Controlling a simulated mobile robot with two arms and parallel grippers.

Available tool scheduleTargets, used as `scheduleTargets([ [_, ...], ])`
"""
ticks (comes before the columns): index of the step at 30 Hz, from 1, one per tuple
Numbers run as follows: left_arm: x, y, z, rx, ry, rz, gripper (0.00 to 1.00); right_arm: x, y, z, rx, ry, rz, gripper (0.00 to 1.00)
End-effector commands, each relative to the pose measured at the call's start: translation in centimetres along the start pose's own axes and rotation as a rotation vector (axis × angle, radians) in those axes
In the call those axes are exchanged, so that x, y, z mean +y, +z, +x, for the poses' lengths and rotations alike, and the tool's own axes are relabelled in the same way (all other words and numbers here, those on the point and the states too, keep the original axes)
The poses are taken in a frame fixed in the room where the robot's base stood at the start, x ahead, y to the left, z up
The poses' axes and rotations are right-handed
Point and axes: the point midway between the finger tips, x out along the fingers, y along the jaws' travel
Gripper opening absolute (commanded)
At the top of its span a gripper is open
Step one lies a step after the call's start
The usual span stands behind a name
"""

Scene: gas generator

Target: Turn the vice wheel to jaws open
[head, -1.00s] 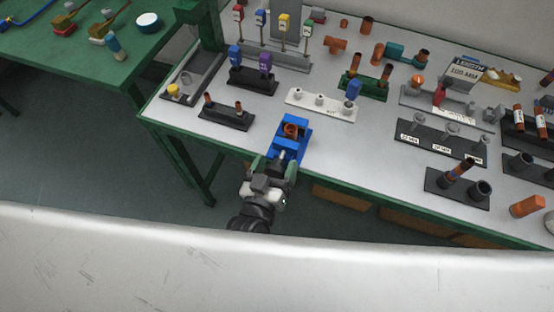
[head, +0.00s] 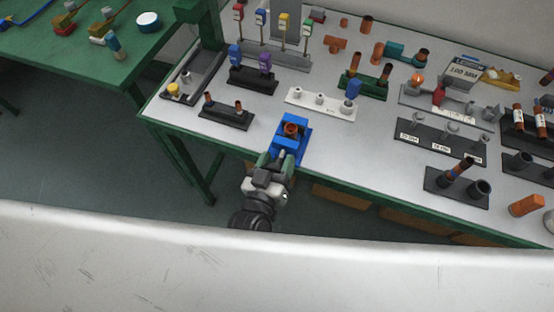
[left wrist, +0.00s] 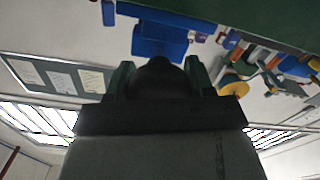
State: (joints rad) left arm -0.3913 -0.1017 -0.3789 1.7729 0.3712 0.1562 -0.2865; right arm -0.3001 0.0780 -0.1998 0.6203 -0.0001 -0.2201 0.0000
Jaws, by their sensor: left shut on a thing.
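The blue vice (head: 303,148) stands at the near edge of the white-topped bench, with a copper-coloured piece (head: 291,129) between its jaws. My left gripper (head: 276,159) is at the front of the vice, shut on the vice wheel, which it mostly hides in the head view. In the left wrist view, the two green fingers (left wrist: 158,78) lie on either side of a dark round shape that looks like the wheel. The blue vice body (left wrist: 160,40) shows just beyond it. Whether the jaws touch the copper piece cannot be told. My right gripper is not in view.
A black stand with two copper posts (head: 226,112) is left of the vice, and a white stand (head: 320,104) is behind it. A black labelled stand (head: 440,143) is to the right. Bare bench top (head: 350,150) lies right of the vice.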

Motion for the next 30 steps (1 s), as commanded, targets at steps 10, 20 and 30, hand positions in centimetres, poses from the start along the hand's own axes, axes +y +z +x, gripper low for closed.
scheduleTargets([
  [10, -0.1, -0.1, 0.0, -0.002, 0.001, -0.22, 0.29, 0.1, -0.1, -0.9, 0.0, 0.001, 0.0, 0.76],
  [20, -0.4, 0.1, 0.0, -0.001, 0.001, -0.533, 0.29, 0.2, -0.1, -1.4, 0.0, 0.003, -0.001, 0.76],
  [30, -0.6, 0.3, 0.0, -0.001, 0.0, -0.855, 0.29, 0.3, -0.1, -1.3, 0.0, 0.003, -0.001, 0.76],
])
